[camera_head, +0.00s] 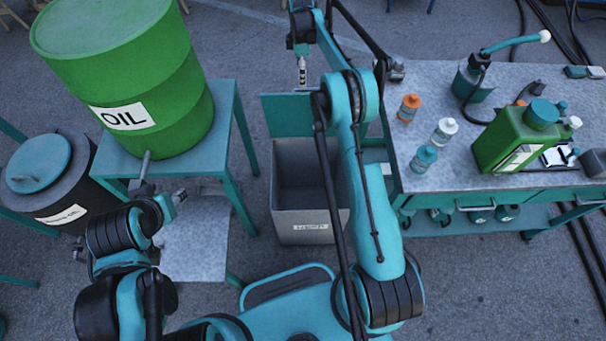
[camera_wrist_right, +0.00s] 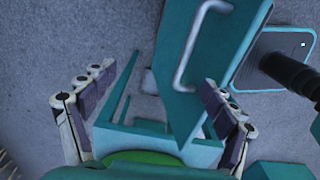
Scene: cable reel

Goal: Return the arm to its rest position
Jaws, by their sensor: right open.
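My right arm stretches up the middle of the head view, and its gripper (camera_head: 302,75) hangs at the top, above and beyond the raised teal lid of a grey bin (camera_head: 310,228). In the right wrist view its fingers (camera_wrist_right: 155,105) are spread wide on both sides, with nothing held between them. A teal panel with a pale handle (camera_wrist_right: 190,60) shows beyond them; contact with it is not visible. My left arm is folded at the lower left. Its gripper (camera_head: 165,178) has its fingers apart and empty, in front of the stand with the green oil drum (camera_head: 125,75).
A dark barrel (camera_head: 50,180) stands at the left. The workbench (camera_head: 420,75) at the right holds orange, white and teal-capped bottles, a green canister (camera_head: 510,140) and an oil can (camera_head: 472,80). Cables lie on the floor at the right. Open floor shows behind the bin.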

